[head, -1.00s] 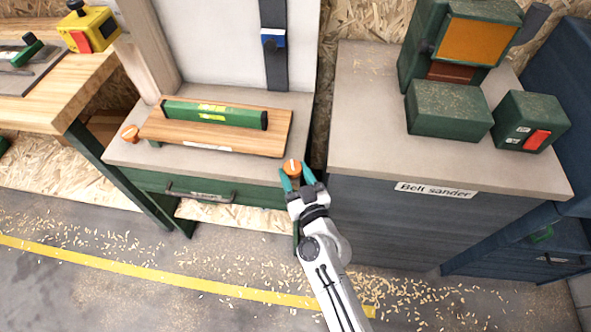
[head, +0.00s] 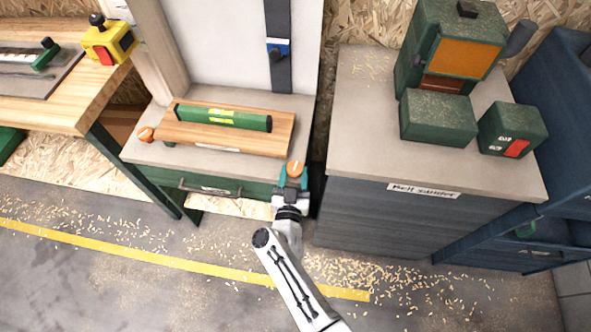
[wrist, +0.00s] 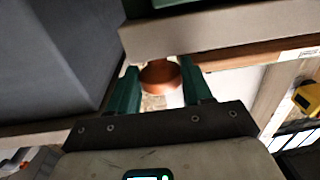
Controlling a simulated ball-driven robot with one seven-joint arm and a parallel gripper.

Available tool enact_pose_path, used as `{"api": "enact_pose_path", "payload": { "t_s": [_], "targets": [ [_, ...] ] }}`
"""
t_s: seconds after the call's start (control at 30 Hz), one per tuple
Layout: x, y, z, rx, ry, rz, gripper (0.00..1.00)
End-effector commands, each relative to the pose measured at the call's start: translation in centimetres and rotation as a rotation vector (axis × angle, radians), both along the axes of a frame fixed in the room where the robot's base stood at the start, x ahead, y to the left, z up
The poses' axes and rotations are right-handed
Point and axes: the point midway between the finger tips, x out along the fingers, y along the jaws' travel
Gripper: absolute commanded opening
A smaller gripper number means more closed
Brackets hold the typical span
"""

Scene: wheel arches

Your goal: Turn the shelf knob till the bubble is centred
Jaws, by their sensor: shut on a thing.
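A wooden shelf (head: 254,140) lies on a grey bench top, with a green spirit level (head: 200,117) on it. The level's yellow-green windows show, but the bubble is too small to make out. An orange knob (head: 295,168) is at the bench's front right corner; it also shows in the wrist view (wrist: 160,76). A second orange knob (head: 146,134) is at the shelf's left end. My gripper (head: 293,178) is at the right knob, its teal fingers on either side of it and shut on it. In the wrist view, the fingers of my gripper (wrist: 157,88) flank the knob.
A grey cabinet labelled "Belt sander" (head: 345,140) stands close on the right, bearing a green machine (head: 437,118). A wooden workbench (head: 70,105) with a yellow box (head: 112,45) is on the left. The floor in front is open, with wood shavings.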

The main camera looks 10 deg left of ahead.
Motion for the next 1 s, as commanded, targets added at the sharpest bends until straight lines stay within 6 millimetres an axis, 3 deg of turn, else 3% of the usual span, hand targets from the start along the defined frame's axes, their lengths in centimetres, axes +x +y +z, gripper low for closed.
{"api": "enact_pose_path", "payload": {
  "t_s": [0.4,1.0],
  "targets": [
    [0.06,0.54,-0.21,0.001,0.0,-0.237,0.19],
    [0.11,0.52,-0.06,0.0,0.0,-0.288,0.19]
  ]
}}
